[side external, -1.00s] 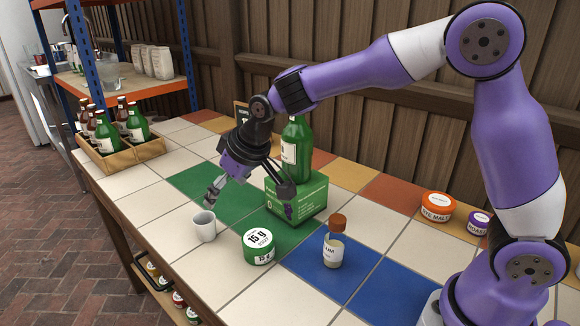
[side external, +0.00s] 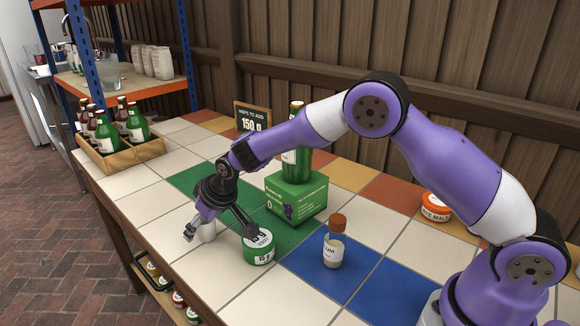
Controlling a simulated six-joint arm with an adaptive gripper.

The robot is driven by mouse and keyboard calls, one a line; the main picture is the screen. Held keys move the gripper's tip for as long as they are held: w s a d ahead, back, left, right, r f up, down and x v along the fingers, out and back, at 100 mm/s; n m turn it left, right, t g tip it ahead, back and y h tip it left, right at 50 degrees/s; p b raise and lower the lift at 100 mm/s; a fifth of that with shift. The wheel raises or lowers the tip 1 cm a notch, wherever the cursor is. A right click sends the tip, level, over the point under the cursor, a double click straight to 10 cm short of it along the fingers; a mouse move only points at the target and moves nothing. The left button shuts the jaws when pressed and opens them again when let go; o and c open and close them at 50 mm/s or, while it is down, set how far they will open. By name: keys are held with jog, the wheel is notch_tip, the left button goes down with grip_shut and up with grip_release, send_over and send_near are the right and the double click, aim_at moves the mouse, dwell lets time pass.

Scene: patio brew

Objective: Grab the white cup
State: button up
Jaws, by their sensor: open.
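The white cup (side external: 209,231) stands upright on the white tiles near the table's front edge. It is partly hidden behind my gripper. My gripper (side external: 220,231) is open and low over the cup, with one finger to the cup's left and the other to its right, near the green-and-white tin. The cup appears between the fingers, but I cannot tell whether either finger touches it.
The green-and-white tin (side external: 259,247) stands close to the right finger. A small bottle with an orange cap (side external: 334,242) is further right. A green box (side external: 297,196) bears a green bottle (side external: 296,160) behind. Bare white tiles (side external: 150,206) lie to the left.

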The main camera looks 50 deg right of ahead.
jog(key=c, duration=1)
jog(key=shift+o, duration=0.2)
